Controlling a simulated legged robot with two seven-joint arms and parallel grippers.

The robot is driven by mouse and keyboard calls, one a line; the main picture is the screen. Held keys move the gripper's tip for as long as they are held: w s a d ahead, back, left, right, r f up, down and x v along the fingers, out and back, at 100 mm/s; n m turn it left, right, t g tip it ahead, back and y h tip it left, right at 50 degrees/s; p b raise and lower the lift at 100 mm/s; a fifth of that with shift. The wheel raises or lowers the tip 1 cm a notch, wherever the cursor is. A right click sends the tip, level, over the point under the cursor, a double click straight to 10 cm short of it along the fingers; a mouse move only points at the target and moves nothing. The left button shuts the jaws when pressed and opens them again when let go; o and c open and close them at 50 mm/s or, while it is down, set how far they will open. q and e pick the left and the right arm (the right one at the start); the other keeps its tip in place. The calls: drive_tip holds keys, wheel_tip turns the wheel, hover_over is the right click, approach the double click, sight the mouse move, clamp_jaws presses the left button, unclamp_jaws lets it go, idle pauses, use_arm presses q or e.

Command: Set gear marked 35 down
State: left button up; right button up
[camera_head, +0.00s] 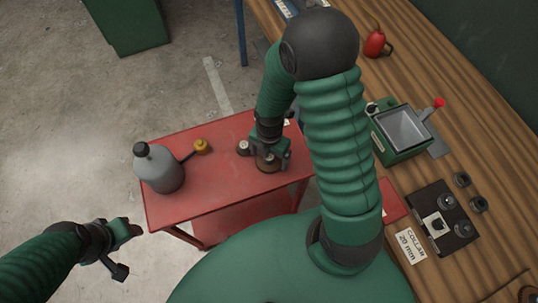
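My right gripper (270,156) is low over the red cart (215,185), with its arm reaching across from the right. A dark brown round piece (266,165) shows at its fingertips, at or just above the cart top. It may be the gear, but no 35 marking can be read. The fingers partly hide it, and I cannot tell whether they grip it. A small round part with a pale top (243,147) sits just left of the gripper. My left gripper (126,250) is open and empty, left of the cart's front edge.
A grey oil can (160,168) with a yellow tip (202,146) stands on the cart's left. The wooden bench (460,110) at right holds a green box (402,130), a black plate (441,217), and a "COLLAR 20 mm" card (411,246). The cart's front middle is clear.

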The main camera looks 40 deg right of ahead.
sight(268, 159)
drive_tip(key=shift+d, duration=0.15)
drive_tip(key=shift+r, duration=0.1)
wheel_tip(268, 159, up, 12)
drive_tip(key=p, duration=0.2)
drive_tip(key=a+m+t, duration=0.1)
drive_tip(key=m, duration=0.6)
drive_tip(key=s+a+r+m, duration=0.1)
drive_tip(key=a+m, duration=0.1)
drive_tip(key=m, duration=0.6)
drive_tip(key=s+a+m+t, duration=0.1)
drive_tip(key=a+m, duration=0.1)
drive_tip(key=m, duration=0.6)
drive_tip(key=shift+s+r+t, duration=0.2)
drive_tip(key=shift+r+t, duration=0.05)
drive_tip(key=shift+t, duration=0.05)
